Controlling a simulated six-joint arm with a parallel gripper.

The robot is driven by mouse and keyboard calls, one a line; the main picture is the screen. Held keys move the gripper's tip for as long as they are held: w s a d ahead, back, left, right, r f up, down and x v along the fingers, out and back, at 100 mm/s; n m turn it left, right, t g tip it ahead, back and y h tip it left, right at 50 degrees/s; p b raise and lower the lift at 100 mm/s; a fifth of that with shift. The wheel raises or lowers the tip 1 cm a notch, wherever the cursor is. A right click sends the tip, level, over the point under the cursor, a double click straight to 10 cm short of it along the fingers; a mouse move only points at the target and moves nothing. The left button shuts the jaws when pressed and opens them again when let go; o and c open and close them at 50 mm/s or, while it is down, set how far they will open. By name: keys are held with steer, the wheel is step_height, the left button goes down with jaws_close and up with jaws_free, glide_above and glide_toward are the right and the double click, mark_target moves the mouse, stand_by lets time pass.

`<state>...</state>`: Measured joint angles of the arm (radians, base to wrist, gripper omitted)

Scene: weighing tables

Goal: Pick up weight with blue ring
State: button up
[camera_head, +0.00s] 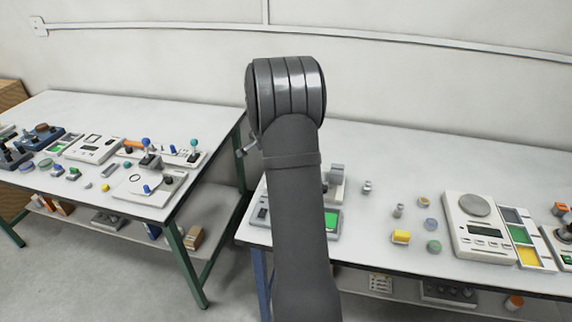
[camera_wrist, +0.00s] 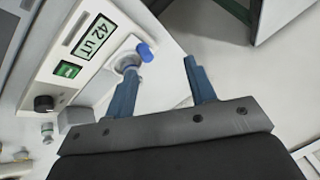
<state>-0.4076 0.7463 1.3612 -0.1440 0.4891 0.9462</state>
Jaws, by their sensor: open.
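In the wrist view, my gripper (camera_wrist: 160,85) is open, its two blue-grey fingers apart with nothing held between them. A blue-topped piece with a pale metallic lower part (camera_wrist: 145,52) is just beyond the left finger, at the edge of a white device. The left finger partly covers its lower part, and I cannot tell whether it is a weight or a knob. In the head view, a small round piece with a bluish ring (camera_head: 431,224) stands on the right table. I cannot tell which is the weight with the blue ring.
The white device (camera_wrist: 85,50) has a display, a green button and a black knob. A small metal piece (camera_wrist: 47,130) is near it. The left table (camera_head: 110,108) is crowded.

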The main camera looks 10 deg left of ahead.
step_height(320, 180, up, 10)
steer(key=d+m+g+h, duration=0.1)
steer(key=m+g+h, duration=0.2)
steer(key=h, duration=0.2)
steer(key=x, duration=1.7)
steer(key=shift+a+f, duration=0.25)
steer(key=c, duration=1)
jaws_close()
steer(key=shift+r, duration=0.15)
